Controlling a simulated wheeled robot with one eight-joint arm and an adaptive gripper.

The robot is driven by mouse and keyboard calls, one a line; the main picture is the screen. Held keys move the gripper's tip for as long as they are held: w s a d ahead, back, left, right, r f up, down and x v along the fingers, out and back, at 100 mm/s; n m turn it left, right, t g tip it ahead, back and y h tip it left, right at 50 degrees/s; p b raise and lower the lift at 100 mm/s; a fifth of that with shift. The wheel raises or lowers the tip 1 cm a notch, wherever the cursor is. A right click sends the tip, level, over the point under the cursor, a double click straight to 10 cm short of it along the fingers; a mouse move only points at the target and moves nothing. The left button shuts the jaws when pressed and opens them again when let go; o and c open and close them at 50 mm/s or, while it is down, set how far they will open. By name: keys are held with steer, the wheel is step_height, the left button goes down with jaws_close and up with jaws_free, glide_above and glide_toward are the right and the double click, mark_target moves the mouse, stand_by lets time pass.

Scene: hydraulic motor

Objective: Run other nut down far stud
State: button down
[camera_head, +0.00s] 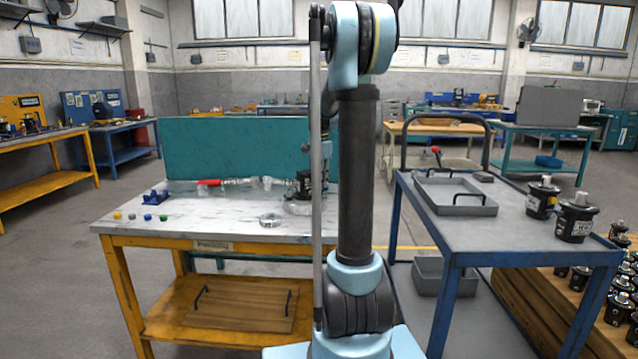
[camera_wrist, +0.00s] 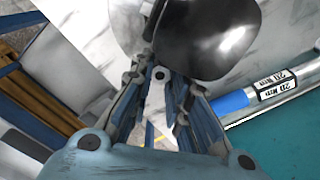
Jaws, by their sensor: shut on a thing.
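My gripper (camera_wrist: 160,88) shows in the wrist view with its two fingers close together around a small pale nut (camera_wrist: 160,73) with a dark hole. The dark, shiny rounded body of the motor (camera_wrist: 215,35) is right beside the fingertips. In the head view the black motor (camera_head: 303,184) stands at the right of the bench top, partly behind my arm. The far stud cannot be made out in either view. Whether the nut sits on a stud is not clear. My gripper is mostly hidden behind my arm in the head view.
The bench top (camera_head: 215,225) holds a red-handled tool (camera_head: 209,182), a metal ring (camera_head: 270,220), a blue holder (camera_head: 155,197) and several small coloured pieces. A blue-handled torque tool (camera_wrist: 270,92) lies near in the wrist view. A blue-legged table (camera_head: 500,236) carries a grey tray (camera_head: 455,207) and two motors.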

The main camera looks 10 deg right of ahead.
steer(key=m, duration=0.3)
stand_by(0.4)
steer(key=shift+m, duration=0.4)
steer(key=m, duration=0.3)
steer(key=shift+m, duration=0.4)
steer(key=c, duration=1.7)
jaws_free()
